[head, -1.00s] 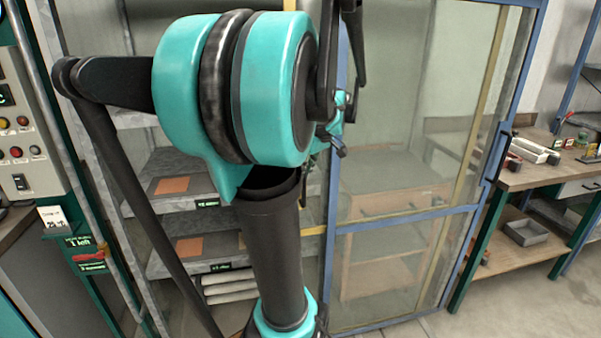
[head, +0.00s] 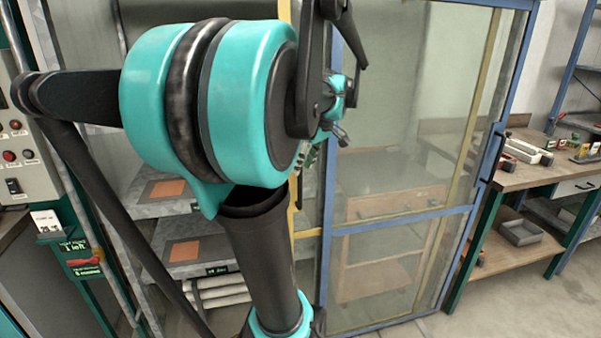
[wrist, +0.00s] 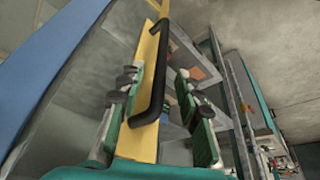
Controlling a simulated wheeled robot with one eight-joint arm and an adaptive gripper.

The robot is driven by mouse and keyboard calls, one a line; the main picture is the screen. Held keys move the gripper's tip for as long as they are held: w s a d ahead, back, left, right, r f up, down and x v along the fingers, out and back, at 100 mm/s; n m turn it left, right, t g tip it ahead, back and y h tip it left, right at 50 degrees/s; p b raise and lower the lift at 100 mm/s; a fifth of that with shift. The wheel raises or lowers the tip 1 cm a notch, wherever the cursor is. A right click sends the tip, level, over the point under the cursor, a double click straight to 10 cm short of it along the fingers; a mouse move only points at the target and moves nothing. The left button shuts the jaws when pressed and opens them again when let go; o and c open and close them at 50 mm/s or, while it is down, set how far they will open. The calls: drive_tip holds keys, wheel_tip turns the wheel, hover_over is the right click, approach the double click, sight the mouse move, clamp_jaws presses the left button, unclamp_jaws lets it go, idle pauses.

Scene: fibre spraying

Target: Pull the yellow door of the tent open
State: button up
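The yellow door edge (wrist: 149,60) runs up the middle of the wrist view and carries a long black bar handle (wrist: 158,85). My gripper (wrist: 157,76) is open, with one finger on each side of the handle. A gap shows between the right finger and the handle; whether the left finger touches it I cannot tell. In the head view, part of the yellow frame (head: 306,233) shows behind my arm. How far the door stands open I cannot tell.
A blue-framed glass panel (head: 400,219) with its own dark handle stands to the right. Shelves with orange plates (head: 168,190) are at the left. A control panel (head: 18,160) is at the far left, and a workbench (head: 525,177) at the right. Bare floor shows at the lower right.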

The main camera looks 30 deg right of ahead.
drive_tip(key=v, duration=0.7)
drive_tip(key=shift+s+r, duration=0.2)
drive_tip(key=shift+r, duration=0.05)
